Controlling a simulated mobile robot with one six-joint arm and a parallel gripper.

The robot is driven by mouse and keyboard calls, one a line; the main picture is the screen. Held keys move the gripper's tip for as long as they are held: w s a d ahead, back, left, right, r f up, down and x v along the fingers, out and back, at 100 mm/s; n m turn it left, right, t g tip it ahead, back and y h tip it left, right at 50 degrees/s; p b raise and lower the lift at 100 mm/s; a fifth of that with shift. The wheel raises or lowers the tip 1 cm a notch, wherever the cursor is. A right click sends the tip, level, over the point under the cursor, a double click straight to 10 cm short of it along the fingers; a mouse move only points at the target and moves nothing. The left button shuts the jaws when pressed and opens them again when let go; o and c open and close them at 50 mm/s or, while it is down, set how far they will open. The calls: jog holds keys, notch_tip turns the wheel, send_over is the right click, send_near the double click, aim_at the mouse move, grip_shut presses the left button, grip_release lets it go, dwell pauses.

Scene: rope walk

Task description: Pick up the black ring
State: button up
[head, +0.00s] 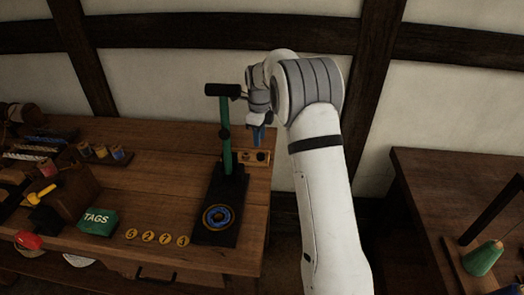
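A round piece (217,217) lies on the black base of a stand, showing a blue ring with darker bands inside and around it. I cannot tell which band, if any, is a separate black ring. My gripper (258,136) points down behind the stand's green post, to its right, above a small wooden plate. Something blue shows at its fingertips, too small to tell whether it is part of the gripper or held. The fingers are too small to tell open from shut.
The stand has a green post (226,145) with a black top bar (222,90). The wooden plate (243,156) has dark round spots. Yellow numbered discs (148,236) and a green TAGS box (97,221) are on the bench (150,190). Another table (430,185) stands right.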

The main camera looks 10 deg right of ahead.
aim_at(261, 155)
jog(key=f, duration=0.3)
jog(key=f+p, duration=0.1)
jog(key=f, duration=0.3)
jog(key=shift+s+d, duration=0.1)
jog(key=shift+d, duration=0.1)
jog(key=shift+c, duration=0.2)
jog(key=c, duration=0.6)
notch_tip(261, 155, up, 10)
jog(key=shift+r, duration=0.1)
